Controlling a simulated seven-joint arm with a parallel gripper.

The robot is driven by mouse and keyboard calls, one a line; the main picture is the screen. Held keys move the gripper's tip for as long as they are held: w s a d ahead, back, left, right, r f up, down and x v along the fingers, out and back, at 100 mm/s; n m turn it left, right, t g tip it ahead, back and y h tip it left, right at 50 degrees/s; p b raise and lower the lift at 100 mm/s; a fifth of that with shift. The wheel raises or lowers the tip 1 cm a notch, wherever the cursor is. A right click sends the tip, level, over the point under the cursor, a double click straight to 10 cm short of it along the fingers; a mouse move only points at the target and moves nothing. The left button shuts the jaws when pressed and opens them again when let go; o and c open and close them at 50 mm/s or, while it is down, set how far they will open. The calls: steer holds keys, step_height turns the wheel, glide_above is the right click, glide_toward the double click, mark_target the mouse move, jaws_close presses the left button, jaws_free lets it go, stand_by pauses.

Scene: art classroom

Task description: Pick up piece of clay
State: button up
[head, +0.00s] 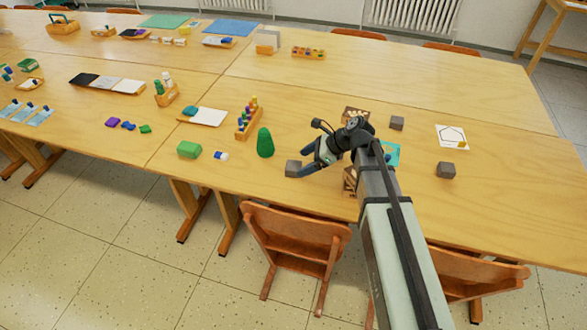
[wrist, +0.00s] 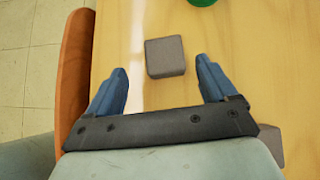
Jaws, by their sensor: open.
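A grey block of clay (wrist: 165,57) lies on the wooden table between and just beyond my fingertips in the wrist view. It also shows in the head view (head: 293,168), by the tips of my gripper (head: 304,164). My gripper is open with nothing held; in the wrist view its two blue fingers (wrist: 161,78) stand on either side of the block, apart from it. Two more grey clay blocks lie to the right in the head view, one farther back (head: 397,123) and one nearer the front (head: 446,170).
A green cone-like object (head: 265,143) stands just left of the clay. A wooden rack with coloured pieces (head: 249,118) is behind it. A green block (head: 189,149) lies farther left. A wooden chair (head: 296,245) is at the table's front edge. A white card (head: 452,138) lies right.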

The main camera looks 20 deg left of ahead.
mark_target(293, 165)
steer(key=shift+w+x, duration=0.15)
steer(key=shift+x, duration=1.3)
steer(key=shift+w+x, duration=0.1)
steer(key=shift+x, duration=1.35)
steer(key=shift+a+r, duration=0.1)
steer(key=shift+r, duration=0.05)
steer(key=c, duration=1.2)
steer(key=shift+o, duration=0.2)
steer(key=shift+r, duration=0.1)
